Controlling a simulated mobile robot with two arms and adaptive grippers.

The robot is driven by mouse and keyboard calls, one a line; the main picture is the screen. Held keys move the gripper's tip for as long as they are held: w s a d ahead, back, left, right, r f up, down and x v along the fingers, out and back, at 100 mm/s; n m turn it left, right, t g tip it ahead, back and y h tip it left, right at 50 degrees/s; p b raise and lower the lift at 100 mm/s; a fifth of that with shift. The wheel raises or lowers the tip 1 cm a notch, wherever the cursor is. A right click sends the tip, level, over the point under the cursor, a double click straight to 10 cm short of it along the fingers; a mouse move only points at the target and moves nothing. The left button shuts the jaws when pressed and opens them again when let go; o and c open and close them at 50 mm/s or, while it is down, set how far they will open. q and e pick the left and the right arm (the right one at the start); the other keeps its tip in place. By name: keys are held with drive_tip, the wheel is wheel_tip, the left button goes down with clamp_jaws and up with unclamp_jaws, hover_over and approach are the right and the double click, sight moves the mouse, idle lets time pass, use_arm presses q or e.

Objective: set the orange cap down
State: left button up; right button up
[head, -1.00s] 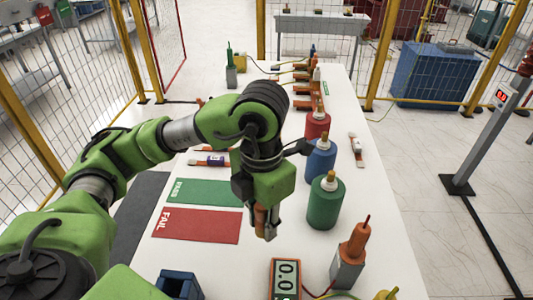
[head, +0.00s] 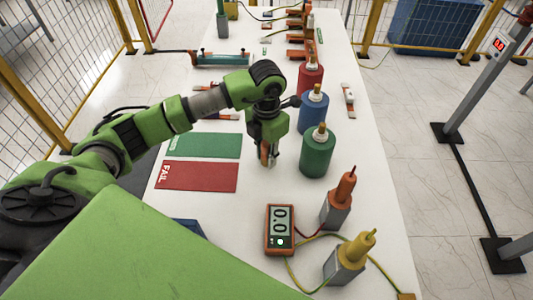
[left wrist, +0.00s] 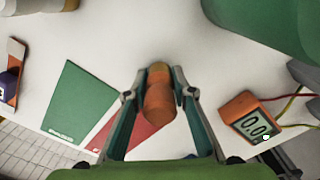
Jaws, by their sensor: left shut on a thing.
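The orange cap (left wrist: 159,95) is held between the two fingers of my left gripper (left wrist: 160,82) in the left wrist view. In the head view the cap (head: 265,149) shows as a small orange-brown piece between the fingers of my left gripper (head: 267,160), which point down over the white table (head: 225,225). The gripper is right of the red FAIL mat (head: 197,177) and left of the green bushing (head: 318,151). I cannot tell whether the cap touches the table. My right gripper is not in view.
A green mat (head: 205,146) lies behind the red one. Blue (head: 314,109) and red (head: 310,76) bushings stand behind the green bushing. An orange meter (head: 280,230) lies nearer, with wires towards orange-topped (head: 345,188) and yellow-topped (head: 360,246) posts. Bare table lies between gripper and meter.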

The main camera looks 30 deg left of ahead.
use_arm(q)
drive_tip(key=shift+f, duration=0.55)
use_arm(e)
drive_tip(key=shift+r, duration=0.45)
use_arm(q)
drive_tip(key=shift+f, duration=0.1)
drive_tip(key=shift+f, duration=0.2)
drive_tip(key=o, duration=1.1)
drive_tip(key=shift+r, duration=0.1)
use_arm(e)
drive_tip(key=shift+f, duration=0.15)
